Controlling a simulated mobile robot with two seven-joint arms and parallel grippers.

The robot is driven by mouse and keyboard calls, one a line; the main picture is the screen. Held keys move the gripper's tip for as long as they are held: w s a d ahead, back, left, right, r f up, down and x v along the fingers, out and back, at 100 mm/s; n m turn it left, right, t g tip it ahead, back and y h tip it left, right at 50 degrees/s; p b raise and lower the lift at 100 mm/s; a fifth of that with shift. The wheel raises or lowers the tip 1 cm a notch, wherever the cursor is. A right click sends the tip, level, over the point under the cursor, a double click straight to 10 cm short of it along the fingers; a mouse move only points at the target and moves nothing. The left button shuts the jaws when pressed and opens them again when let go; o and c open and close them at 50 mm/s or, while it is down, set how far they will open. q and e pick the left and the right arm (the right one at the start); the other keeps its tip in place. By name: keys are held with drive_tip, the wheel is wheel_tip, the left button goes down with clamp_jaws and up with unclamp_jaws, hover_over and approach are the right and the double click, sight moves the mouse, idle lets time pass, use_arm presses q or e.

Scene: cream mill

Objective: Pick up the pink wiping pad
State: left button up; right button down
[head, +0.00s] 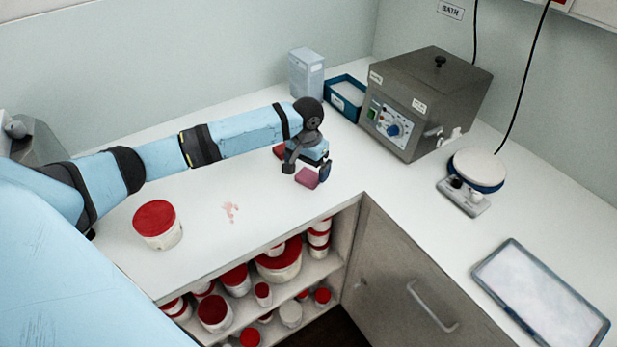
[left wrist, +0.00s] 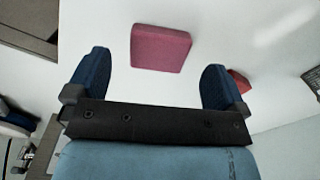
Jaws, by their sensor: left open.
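The pink wiping pad (head: 307,178) lies on the white counter near its inner corner. My left gripper (head: 307,171) is just above it in the head view, pointing down. In the left wrist view the pad (left wrist: 160,48) shows whole, a little beyond the fingertips and between their lines. The left gripper (left wrist: 158,85) is open with nothing between its blue fingers. I cannot tell how high the fingers are above the pad. My right gripper is in neither view.
A red item (head: 279,151) lies just behind the gripper. A grey bath unit (head: 430,100), a blue tray (head: 347,104) and a round-topped scale (head: 477,170) stand behind and to the right. A red-lidded tub (head: 157,225) and a pink smear (head: 230,211) are on the left counter.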

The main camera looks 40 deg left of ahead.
sight(308, 176)
use_arm(q)
drive_tip(key=shift+w+f, duration=0.1)
drive_tip(key=shift+f, duration=1.45)
drive_tip(key=c, duration=1.1)
wheel_tip(308, 176, up, 20)
drive_tip(key=shift+r, duration=0.1)
drive_tip(key=shift+o, duration=0.8)
